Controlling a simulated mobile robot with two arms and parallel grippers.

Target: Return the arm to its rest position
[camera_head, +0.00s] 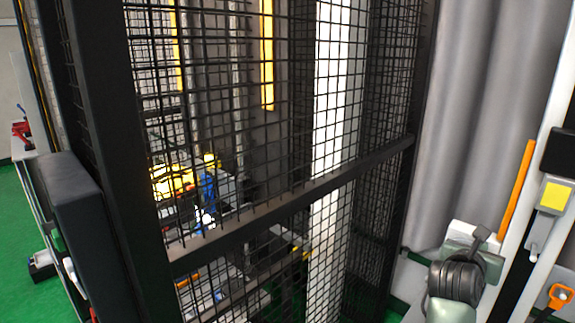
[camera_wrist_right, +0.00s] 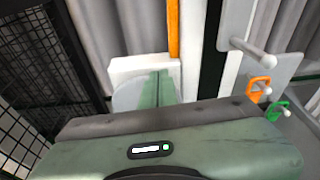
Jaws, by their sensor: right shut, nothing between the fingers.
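My right gripper (camera_head: 480,238) shows at the lower right of the head view, at the end of my grey-green and black arm. In the right wrist view its two green fingers (camera_wrist_right: 157,88) lie together, shut with nothing between them. Behind the fingers is a pale, white-grey block. The gripper is in front of the grey curtain, to the right of the mesh cage and apart from it. My left gripper is in neither view.
A black mesh cage (camera_head: 290,205) fills the middle of the head view, with yellow and blue parts inside. A grey curtain (camera_head: 490,110) hangs behind. At right are an orange strip (camera_head: 517,190), a yellow-faced box (camera_head: 554,195) and an orange padlock (camera_head: 561,298). A green padlock (camera_wrist_right: 278,110) shows in the wrist view.

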